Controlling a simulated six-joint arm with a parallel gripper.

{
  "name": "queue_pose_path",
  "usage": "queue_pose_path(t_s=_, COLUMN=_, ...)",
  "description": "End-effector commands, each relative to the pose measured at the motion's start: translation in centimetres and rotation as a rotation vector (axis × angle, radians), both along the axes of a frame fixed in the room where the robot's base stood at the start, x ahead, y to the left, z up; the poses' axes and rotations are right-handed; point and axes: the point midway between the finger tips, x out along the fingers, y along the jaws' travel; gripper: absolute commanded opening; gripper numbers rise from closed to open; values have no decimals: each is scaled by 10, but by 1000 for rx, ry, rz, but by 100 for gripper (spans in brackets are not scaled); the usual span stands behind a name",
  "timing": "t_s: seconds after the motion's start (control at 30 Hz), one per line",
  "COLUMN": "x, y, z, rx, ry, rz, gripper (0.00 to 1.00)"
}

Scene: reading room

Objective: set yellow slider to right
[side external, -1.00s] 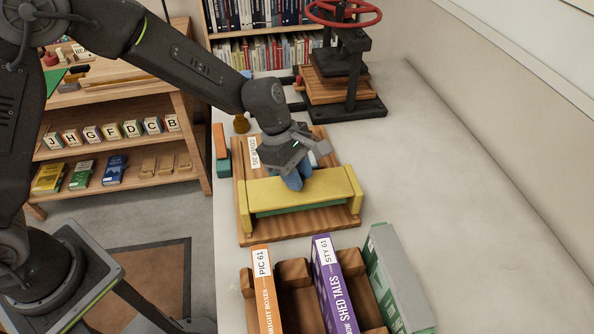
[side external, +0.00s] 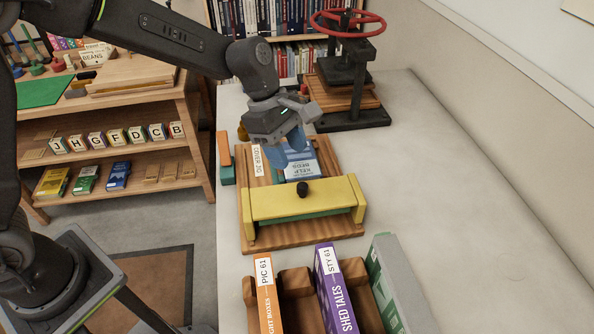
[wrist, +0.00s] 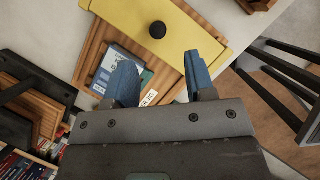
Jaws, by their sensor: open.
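The yellow slider (side external: 270,203) is a yellow bar with a black knob (side external: 302,188), lying across the front part of a wooden board (side external: 250,185) on the counter. In the wrist view the yellow bar (wrist: 115,14) and its knob show ahead of the fingertips. A blue book (side external: 301,164) lies on the board behind the bar; it also shows in the wrist view (wrist: 112,66). My gripper (side external: 293,150), with blue fingers, hangs over the back part of the board, behind the knob and apart from it. It is open and empty.
A rack (side external: 291,277) with upright books stands in front of the board. A black press (side external: 355,118) with a red wheel stands behind. An orange and teal block (side external: 226,160) lies to the left. The counter (side external: 430,180) to the right is clear.

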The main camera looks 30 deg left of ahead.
Motion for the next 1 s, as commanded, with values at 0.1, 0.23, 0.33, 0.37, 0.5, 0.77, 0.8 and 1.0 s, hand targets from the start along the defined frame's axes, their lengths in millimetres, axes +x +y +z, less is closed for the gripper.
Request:
queue_pose_path(t_s=0.1, x=1, y=9, z=23, rx=-1, ry=-3, rz=1, gripper=50)
queue_pose_path(t_s=0.23, x=0, y=16, z=39, rx=-1, ry=-1, rz=0, gripper=50)
queue_pose_path(t_s=0.33, x=0, y=19, z=46, rx=0, ry=0, rz=0, gripper=50)
queue_pose_path(t_s=0.37, x=0, y=19, z=48, rx=0, ry=0, rz=0, gripper=50)
queue_pose_path(t_s=0.5, x=0, y=20, z=50, rx=0, ry=2, rz=-1, gripper=50)
queue_pose_path(t_s=0.77, x=-1, y=21, z=51, rx=2, ry=-6, rz=-8, gripper=50)
queue_pose_path(t_s=0.8, x=-3, y=23, z=53, rx=5, ry=-18, rz=-22, gripper=50)
queue_pose_path(t_s=1.0, x=-37, y=52, z=86, rx=73, ry=-200, rz=-252, gripper=50)
